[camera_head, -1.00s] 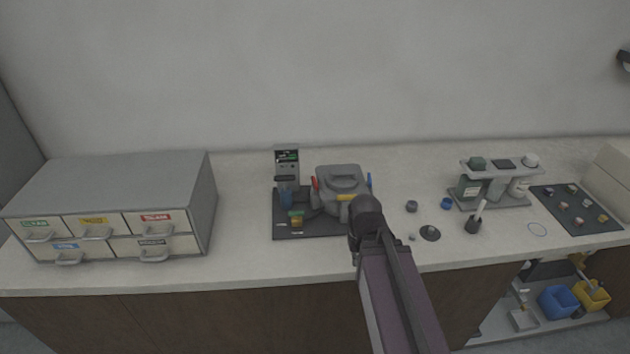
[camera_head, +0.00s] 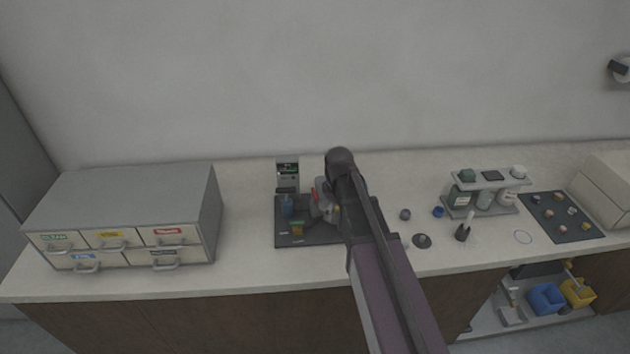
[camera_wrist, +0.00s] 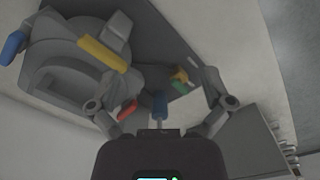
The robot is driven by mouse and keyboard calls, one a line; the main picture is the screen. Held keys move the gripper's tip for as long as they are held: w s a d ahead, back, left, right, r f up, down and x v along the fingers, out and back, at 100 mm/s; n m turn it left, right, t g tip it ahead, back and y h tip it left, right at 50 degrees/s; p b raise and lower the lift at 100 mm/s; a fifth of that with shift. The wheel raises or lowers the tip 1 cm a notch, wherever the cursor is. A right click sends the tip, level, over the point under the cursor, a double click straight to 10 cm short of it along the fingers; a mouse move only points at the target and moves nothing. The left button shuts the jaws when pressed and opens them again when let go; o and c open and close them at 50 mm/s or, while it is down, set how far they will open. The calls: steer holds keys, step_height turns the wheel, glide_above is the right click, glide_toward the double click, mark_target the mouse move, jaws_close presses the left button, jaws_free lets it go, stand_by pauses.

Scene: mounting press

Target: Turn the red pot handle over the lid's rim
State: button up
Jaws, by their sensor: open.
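The mounting press is a grey body with a rounded lid (camera_wrist: 65,70) and a yellow bar (camera_wrist: 102,53), upper left in the wrist view. The red pot handle (camera_wrist: 127,109) shows low in the wrist view, between my gripper's fingers and closer to the left one. In the head view its red (camera_head: 315,192) shows at the press's left side. A blue handle (camera_wrist: 12,47) sticks out on the press's far side. My gripper (camera_wrist: 161,76) is open, with its fingers wide apart and nothing held.
The press stands on a dark base plate (camera_head: 290,240), with a small green and orange part (camera_wrist: 179,78) and a blue part (camera_wrist: 160,105) beside it. A drawer cabinet (camera_head: 125,215) is at left. Small parts, a bottle rack (camera_head: 484,181) and a dark mat (camera_head: 565,227) are at right.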

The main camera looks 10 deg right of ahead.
mark_target(315, 193)
steer(key=w+a+r+n+p, duration=0.5)
steer(key=w+r+n+p, duration=0.3)
steer(key=w, duration=0.5)
steer(key=shift+w+r+n, duration=0.15)
steer(key=shift+r+n, duration=0.65)
steer(key=shift+r, duration=0.1)
steer(key=shift+f, duration=0.1)
step_height(315, 193, down, 14)
steer(key=b, duration=1.3)
steer(key=shift+r, duration=0.25)
steer(key=c, duration=0.8)
